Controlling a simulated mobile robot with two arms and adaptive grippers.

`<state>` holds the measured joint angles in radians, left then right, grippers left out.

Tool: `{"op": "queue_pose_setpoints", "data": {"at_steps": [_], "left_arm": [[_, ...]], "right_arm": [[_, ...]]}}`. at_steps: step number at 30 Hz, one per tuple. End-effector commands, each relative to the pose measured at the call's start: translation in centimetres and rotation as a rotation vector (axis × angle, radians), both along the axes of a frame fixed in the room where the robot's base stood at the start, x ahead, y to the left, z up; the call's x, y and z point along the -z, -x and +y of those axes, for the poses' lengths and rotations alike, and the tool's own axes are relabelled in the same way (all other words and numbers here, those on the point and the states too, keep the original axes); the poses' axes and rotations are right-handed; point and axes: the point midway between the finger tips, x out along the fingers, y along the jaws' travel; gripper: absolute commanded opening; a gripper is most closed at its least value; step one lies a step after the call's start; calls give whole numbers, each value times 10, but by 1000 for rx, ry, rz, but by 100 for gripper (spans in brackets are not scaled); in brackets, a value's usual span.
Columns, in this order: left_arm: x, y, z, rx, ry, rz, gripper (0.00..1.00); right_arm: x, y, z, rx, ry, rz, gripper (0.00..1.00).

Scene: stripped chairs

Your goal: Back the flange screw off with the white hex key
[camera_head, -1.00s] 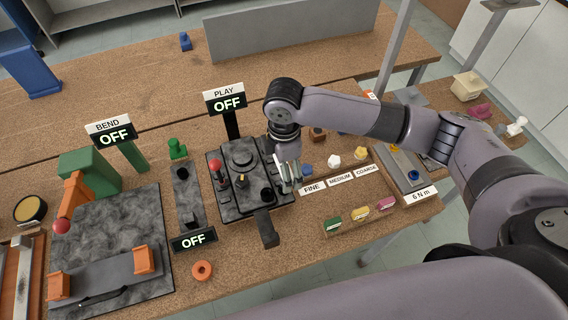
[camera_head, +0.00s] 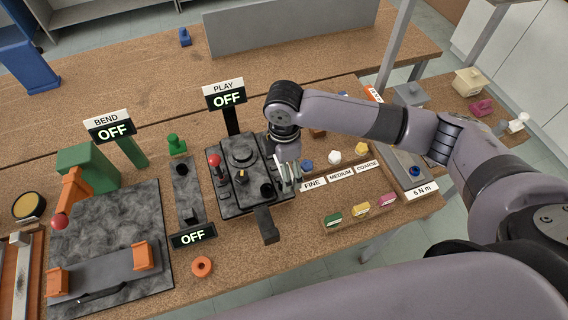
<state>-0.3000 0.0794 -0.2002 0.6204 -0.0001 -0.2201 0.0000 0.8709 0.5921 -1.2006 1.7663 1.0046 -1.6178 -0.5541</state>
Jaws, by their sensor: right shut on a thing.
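My right gripper (camera_head: 287,178) reaches down at the right edge of a dark fixture (camera_head: 238,208) under the PLAY sign. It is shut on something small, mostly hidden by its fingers. I cannot make out whether that is the white hex key. A white knob-like piece (camera_head: 334,157) stands behind the MEDIUM label, and another white piece (camera_head: 518,123) lies at the far right. I cannot tell if either is a hex key. The flange screw cannot be made out. My left gripper is not in view.
The PLAY sign (camera_head: 225,95) reads OFF. Blue (camera_head: 307,165) and yellow (camera_head: 361,148) pieces flank the white one. Green, yellow and pink blocks sit in front. An orange ring (camera_head: 202,266) lies near the front edge. A bending fixture (camera_head: 110,225) fills the left.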

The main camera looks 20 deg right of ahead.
Motion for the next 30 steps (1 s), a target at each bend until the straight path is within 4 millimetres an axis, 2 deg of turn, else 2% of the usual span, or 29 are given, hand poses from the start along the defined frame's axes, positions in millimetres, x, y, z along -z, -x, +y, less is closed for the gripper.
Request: {"op": "queue_pose_setpoints", "data": {"at_steps": [25, 30], "left_arm": [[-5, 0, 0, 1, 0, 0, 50], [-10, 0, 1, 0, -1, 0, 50]], "right_arm": [[1, 0, 0, -2, -1, 0, 22], [0, 0, 0, -54, -1, 0, 22]]}}
